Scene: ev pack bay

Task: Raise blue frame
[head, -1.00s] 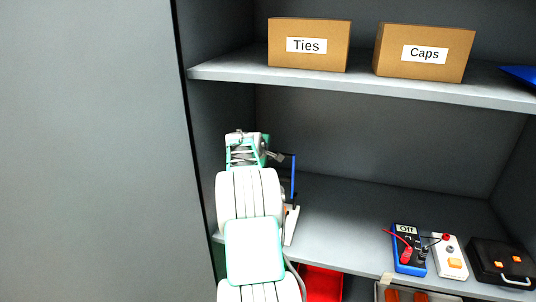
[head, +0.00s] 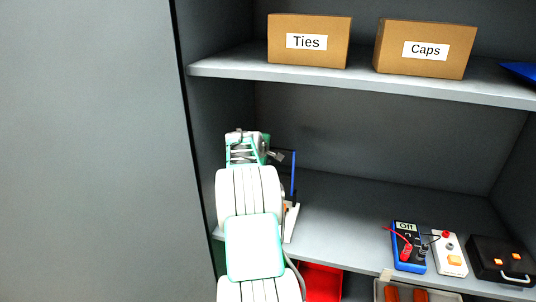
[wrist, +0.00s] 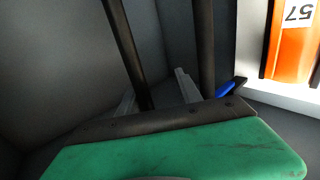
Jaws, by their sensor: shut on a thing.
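In the wrist view a small blue piece (wrist: 236,87) shows at the end of a dark part. A white stand (head: 291,222) is directly below the frame.
The shelf (head: 340,225) is clear in the middle. A blue meter (head: 409,262), a white box (head: 449,258) and a black case (head: 500,262) sit at its right. Above, an upper shelf (head: 360,82) holds boxes marked Ties (head: 309,55) and Caps (head: 424,62). A grey panel (head: 85,150) is at left.

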